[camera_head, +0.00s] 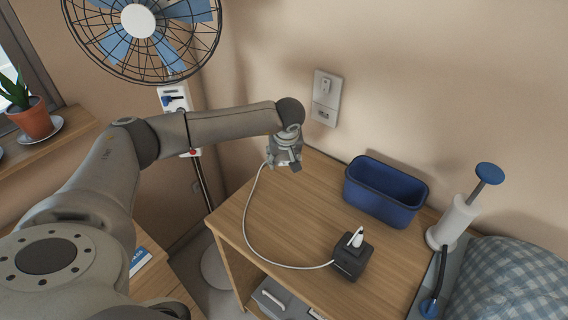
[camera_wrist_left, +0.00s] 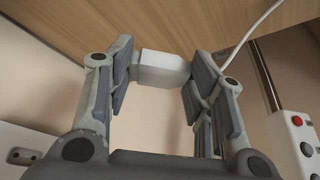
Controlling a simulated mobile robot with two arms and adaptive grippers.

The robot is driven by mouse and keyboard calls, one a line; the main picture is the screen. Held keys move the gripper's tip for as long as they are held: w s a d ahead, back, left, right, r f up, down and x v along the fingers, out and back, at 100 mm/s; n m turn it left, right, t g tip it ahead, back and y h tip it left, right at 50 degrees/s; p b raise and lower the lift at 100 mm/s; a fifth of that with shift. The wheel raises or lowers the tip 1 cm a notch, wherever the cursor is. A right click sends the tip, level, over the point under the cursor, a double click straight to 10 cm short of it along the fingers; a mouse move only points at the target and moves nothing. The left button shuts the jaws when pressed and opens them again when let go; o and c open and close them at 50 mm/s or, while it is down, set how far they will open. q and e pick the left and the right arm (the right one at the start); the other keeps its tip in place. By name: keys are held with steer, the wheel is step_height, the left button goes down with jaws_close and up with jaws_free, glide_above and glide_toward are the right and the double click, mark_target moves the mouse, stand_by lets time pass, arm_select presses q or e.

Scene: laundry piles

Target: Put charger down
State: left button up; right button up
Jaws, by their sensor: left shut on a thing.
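The charger (camera_wrist_left: 162,69) is a small white block, seen between the fingers of my left gripper (camera_wrist_left: 160,85) in the left wrist view. The left gripper is shut on it. In the head view, the left gripper (camera_head: 284,163) is at the back left corner of the wooden table (camera_head: 270,225), and the charger is mostly hidden there. A white cable (camera_head: 247,232) curves from the gripper across the tabletop to a black cube (camera_head: 350,262) with a white plug-like piece on top. My right gripper is not in view.
A blue bin (camera_head: 385,193) stands at the table's back. A white pump-like cylinder with a blue top (camera_head: 455,220) is at the right, beside a checked pillow (camera_head: 510,280). A wall outlet (camera_head: 326,97) is behind the table. A fan (camera_head: 140,25) stands left. The tabletop's middle is clear.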

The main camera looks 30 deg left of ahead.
mark_target(284, 164)
arm_select(q)
steer(key=shift+w+a+f, duration=0.1)
steer(key=shift+w+f, duration=0.15)
steer(key=shift+f, duration=0.15)
step_height(284, 164, down, 3)
steer(key=shift+w+r+p, duration=0.1)
steer(key=shift+p, duration=0.55)
steer(key=shift+f, duration=0.2)
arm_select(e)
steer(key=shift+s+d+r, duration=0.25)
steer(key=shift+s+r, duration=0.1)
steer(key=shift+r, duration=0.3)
arm_select(q)
steer(key=shift+f, duration=0.15)
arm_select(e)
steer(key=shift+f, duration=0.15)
arm_select(q)
steer(key=shift+f+b, duration=0.5)
steer(key=shift+b, duration=0.15)
steer(key=o, duration=1)
steer(key=shift+o, duration=0.2)
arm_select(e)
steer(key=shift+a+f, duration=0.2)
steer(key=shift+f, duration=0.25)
